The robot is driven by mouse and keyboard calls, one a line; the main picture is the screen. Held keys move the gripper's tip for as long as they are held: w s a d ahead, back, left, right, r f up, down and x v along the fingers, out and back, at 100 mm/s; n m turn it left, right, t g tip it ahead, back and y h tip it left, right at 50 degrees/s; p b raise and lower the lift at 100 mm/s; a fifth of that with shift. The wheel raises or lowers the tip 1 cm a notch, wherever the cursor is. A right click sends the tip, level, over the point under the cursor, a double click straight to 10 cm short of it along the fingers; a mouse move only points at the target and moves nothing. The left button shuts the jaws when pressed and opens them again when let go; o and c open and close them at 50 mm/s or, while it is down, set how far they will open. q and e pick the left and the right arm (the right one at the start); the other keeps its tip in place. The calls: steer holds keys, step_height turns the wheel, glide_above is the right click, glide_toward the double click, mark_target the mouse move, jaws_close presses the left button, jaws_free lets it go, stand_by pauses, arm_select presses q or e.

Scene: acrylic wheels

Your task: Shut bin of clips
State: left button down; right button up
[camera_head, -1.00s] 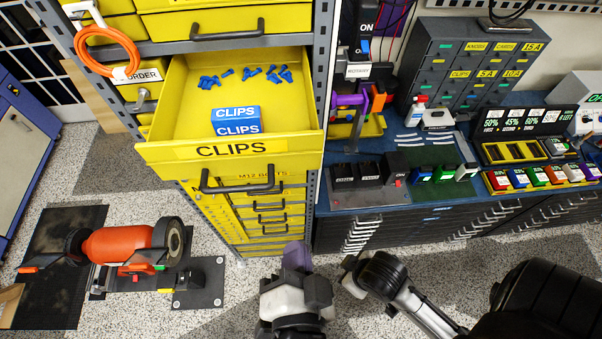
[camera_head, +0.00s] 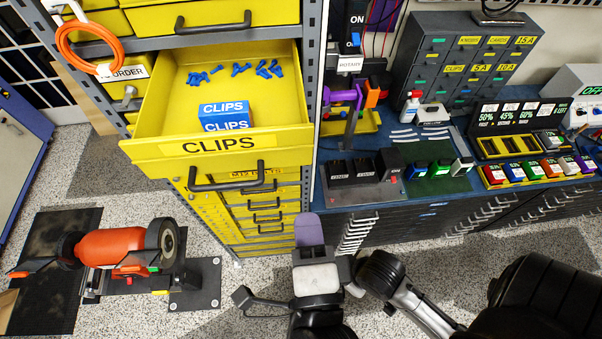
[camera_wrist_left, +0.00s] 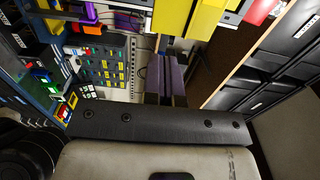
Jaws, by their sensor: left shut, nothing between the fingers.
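The bin of clips is a yellow drawer (camera_head: 280,140) labelled CLIPS, pulled well out of the yellow cabinet in the head view. A dark handle (camera_head: 226,187) crosses its front. Several loose blue clips (camera_head: 240,69) and a blue CLIPS box (camera_head: 225,115) lie inside. My left gripper (camera_head: 309,228), with purple fingers, is shut and empty. It is below and to the right of the handle, apart from the drawer. Its shut fingers also show in the left wrist view (camera_wrist_left: 172,80). My right gripper does not show.
Closed yellow drawers (camera_head: 262,217) sit below the bin. A grey cabinet post (camera_head: 310,110) stands at its right. A blue workbench (camera_head: 400,190) with switches and small boxes is farther right. An orange grinder (camera_head: 112,247) is at lower left. An orange cable (camera_head: 85,45) hangs at upper left.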

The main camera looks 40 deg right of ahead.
mark_target(299, 162)
arm_select(q)
steer(key=b+x, duration=0.2)
steer(key=x, duration=0.6)
steer(key=shift+w+d+f, duration=0.1)
steer(key=shift+w+d, duration=0.1)
steer(key=shift+w, duration=0.05)
steer(key=shift+w+d+b, duration=0.15)
steer(key=shift+w+b, duration=0.15)
